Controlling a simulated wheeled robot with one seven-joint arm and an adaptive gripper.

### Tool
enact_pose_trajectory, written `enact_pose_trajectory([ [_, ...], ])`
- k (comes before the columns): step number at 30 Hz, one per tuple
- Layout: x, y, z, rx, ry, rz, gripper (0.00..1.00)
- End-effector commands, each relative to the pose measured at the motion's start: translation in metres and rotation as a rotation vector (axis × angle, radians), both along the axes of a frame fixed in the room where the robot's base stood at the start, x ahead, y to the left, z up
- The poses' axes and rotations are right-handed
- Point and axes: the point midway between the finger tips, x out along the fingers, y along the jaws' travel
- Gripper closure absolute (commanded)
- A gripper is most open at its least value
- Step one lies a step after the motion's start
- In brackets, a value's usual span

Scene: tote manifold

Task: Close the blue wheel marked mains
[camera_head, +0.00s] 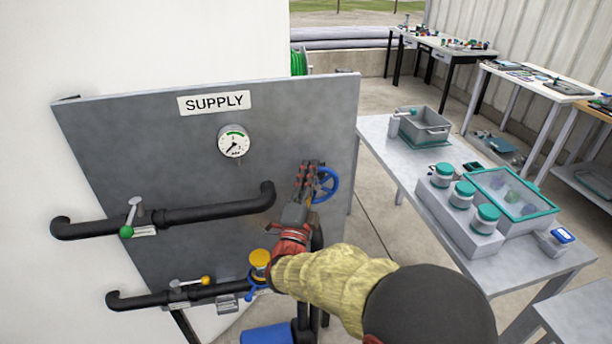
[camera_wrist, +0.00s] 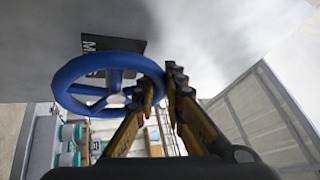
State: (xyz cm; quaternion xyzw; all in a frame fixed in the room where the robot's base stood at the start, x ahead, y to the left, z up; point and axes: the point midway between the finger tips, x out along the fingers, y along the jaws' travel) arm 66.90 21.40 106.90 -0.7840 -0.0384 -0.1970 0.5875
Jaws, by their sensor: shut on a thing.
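The blue wheel (camera_head: 335,182) stands at the right part of the grey supply panel (camera_head: 120,130), just right of my gripper. It also shows in the wrist view (camera_wrist: 113,82), with its ring, spokes and hub in sight. A dark plate (camera_wrist: 104,44) behind it begins with a white "M"; the rest is hidden by the wheel. My gripper (camera_head: 310,166) is shut on the wheel's rim; in the wrist view its fingers (camera_wrist: 165,82) are at the right side of the ring. The exact contact is partly hidden by the fingers.
Black pipes (camera_head: 210,212) cross the panel, with a green-knobbed lever (camera_head: 127,231) and a yellow-knobbed lever (camera_head: 205,280). A yellow knob (camera_head: 260,257) sits below my gripper. A gauge (camera_head: 233,142) is above. A bench (camera_head: 380,135) with jars stands right.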

Motion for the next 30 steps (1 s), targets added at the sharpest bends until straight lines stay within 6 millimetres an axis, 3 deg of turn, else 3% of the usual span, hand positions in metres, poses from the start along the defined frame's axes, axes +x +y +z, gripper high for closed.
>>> enact_pose_trajectory([
  [15,0.006,-0.019,0.004,0.364,0.103,-0.001,1.00],
  [30,0.007,-0.026,0.002,0.453,0.131,-0.004,1.00],
])
